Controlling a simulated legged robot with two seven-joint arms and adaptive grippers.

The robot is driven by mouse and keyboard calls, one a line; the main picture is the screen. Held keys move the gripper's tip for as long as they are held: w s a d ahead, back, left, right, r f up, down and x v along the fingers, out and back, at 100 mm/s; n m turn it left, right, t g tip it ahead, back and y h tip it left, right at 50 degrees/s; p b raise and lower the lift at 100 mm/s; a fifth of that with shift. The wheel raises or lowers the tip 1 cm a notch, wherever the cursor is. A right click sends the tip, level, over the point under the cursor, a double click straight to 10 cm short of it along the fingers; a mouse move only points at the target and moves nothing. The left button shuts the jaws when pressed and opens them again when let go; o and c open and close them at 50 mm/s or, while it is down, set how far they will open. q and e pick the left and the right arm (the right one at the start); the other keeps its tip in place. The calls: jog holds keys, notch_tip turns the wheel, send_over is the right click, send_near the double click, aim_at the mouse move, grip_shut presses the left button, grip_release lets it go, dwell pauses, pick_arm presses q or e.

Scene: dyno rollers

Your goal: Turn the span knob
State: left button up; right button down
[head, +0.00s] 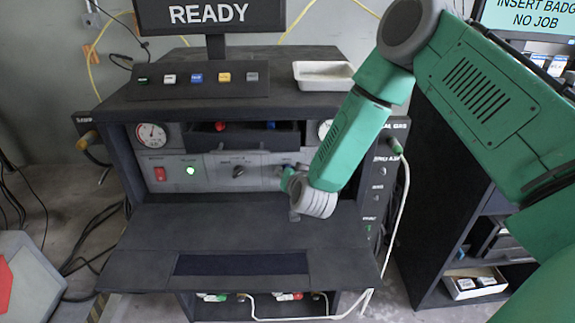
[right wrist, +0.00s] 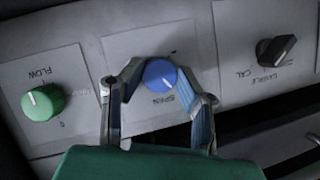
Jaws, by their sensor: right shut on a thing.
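The span knob (right wrist: 160,74) is a round blue knob with a white pointer line on a light grey panel, labelled SPAN upside down in the right wrist view. My right gripper (right wrist: 168,87) has one finger on each side of the knob and is shut on it. In the head view my right gripper (head: 289,182) reaches the right part of the grey panel, and my arm and wrist mostly hide the knob there. My left gripper is not in view.
The black sample/cal knob (right wrist: 276,50) and green flow knob (right wrist: 43,102) flank the span knob. A red switch (head: 160,174) and lit green lamp (head: 190,171) sit further left. A dark shelf (head: 220,225) extends below the panel; a drawer (head: 243,135) lies above.

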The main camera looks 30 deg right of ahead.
jog(key=shift+w+r+n+g+h+p, duration=0.15)
jog(key=shift+n+g+h+p, duration=0.1)
jog(key=shift+n+h+p, duration=0.25)
jog(key=shift+w+r+n+g+h+p, duration=0.1)
jog(key=shift+n+g+h+p, duration=0.2)
jog(key=shift+n+p, duration=0.4)
jog(key=c, duration=1.2)
grip_release()
jog(key=shift+f, duration=0.1)
jog(key=shift+s, duration=0.1)
jog(key=shift+s+a, duration=0.1)
jog(key=v, duration=1.1)
jog(key=shift+s+a, duration=0.2)
